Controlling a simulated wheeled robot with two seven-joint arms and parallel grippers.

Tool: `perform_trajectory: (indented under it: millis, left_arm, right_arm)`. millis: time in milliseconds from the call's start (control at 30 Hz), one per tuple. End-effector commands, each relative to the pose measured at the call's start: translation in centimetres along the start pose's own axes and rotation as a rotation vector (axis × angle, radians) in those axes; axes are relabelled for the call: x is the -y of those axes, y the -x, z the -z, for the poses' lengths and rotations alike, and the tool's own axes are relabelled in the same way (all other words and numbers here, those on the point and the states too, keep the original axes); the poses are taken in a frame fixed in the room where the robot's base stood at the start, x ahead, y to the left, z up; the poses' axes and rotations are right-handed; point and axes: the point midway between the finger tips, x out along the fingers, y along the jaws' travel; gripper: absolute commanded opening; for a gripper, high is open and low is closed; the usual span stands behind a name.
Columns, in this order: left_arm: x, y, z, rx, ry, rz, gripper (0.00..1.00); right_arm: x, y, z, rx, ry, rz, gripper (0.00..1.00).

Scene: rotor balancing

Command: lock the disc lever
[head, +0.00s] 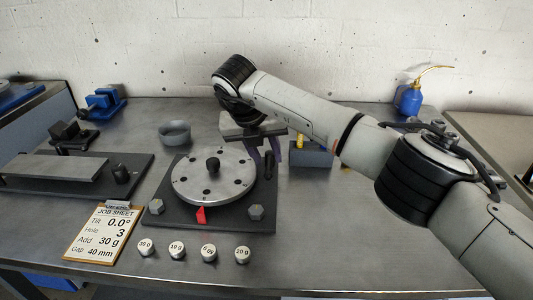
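The round metal disc (190,184) with a ring of holes and a black centre knob (213,166) sits on a dark base plate (172,218). A red pointer (201,215) shows at its front edge. A dark upright lever (268,166) stands at the disc's right edge. My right gripper (265,156) reaches down from behind to this lever, with its fingers close around or beside it. The fingers are small and partly hidden, so I cannot tell whether they touch it or how far apart they are. My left gripper is not in view.
Several round weights (209,253) lie along the table front beside a job sheet (103,234). A plate fixture (55,167) is at left, a grey bowl (174,133) behind the disc. A grey-blue block (312,157) and an oil can (410,100) are to the right. The front right table is clear.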

Motion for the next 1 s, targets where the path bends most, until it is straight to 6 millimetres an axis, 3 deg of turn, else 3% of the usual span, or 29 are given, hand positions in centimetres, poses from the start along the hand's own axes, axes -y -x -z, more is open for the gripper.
perform_trajectory:
  millis: [167,600,800,1000]
  left_arm:
    - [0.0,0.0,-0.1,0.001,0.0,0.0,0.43]
    - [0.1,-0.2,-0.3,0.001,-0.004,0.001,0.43]
    - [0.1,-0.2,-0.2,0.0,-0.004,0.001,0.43]
    - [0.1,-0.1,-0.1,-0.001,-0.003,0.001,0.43]
  right_arm:
    - [0.0,0.9,-0.1,0.002,0.002,-0.001,0.29]
    - [0.0,8.8,-0.1,0.003,0.0,-0.001,0.29]
    - [0.0,10.3,0.0,0.001,0.0,0.0,0.29]
    - [0.0,10.3,0.0,0.0,0.0,0.0,0.29]
